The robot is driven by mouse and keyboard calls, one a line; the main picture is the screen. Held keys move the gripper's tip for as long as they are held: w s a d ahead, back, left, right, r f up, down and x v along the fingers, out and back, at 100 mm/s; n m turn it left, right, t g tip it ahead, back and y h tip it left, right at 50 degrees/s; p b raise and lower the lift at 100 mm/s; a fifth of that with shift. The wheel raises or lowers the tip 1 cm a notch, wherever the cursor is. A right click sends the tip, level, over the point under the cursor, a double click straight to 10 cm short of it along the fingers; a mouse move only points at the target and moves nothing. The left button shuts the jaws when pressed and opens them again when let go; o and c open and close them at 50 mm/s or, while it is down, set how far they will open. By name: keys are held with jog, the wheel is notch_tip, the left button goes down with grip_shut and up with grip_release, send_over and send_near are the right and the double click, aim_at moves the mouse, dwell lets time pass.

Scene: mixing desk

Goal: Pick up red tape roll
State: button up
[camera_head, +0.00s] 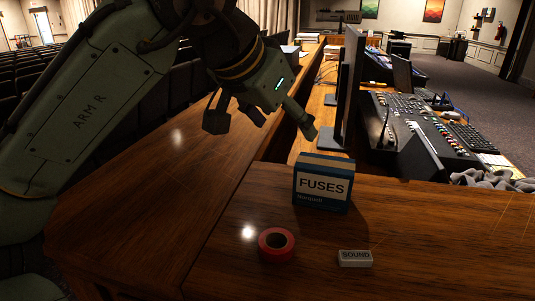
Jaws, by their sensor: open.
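The red tape roll (266,249) lies flat on the wooden desk top, near the front edge of the picture, with its dark centre hole facing up. My gripper (262,124) is open and empty, above and behind the tape roll, with its fingers spread wide. It is well apart from the roll and touches nothing that I can see. The roll is fully in view.
A blue FUSES box (323,183) stands behind and right of the roll. A monitor (349,85) and mixing console (425,130) are further back. Bare desk (222,230) lies left of the roll.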

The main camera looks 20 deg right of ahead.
notch_tip(320, 180, down, 3)
jog(key=s+a+g+y, duration=0.1)
jog(key=s+g+y, duration=0.1)
jog(key=s+y, duration=0.1)
jog(key=g+y, duration=0.3)
jog(key=y, duration=0.1)
send_near(275, 235)
jog(key=shift+s+a+f+n, duration=0.25)
jog(key=shift+s+f, duration=0.1)
jog(key=shift+f, duration=0.2)
jog(key=shift+s+a+f+n, duration=0.15)
jog(key=shift+s+a+f, duration=0.15)
jog(key=shift+f, duration=0.25)
jog(key=shift+s+d+f, duration=0.1)
jog(key=shift+f, duration=1.45)
jog(key=shift+s+d+f, duration=0.1)
jog(key=shift+f, duration=1.4)
jog(key=shift+c, duration=0.3)
jog(key=c, duration=1.1)
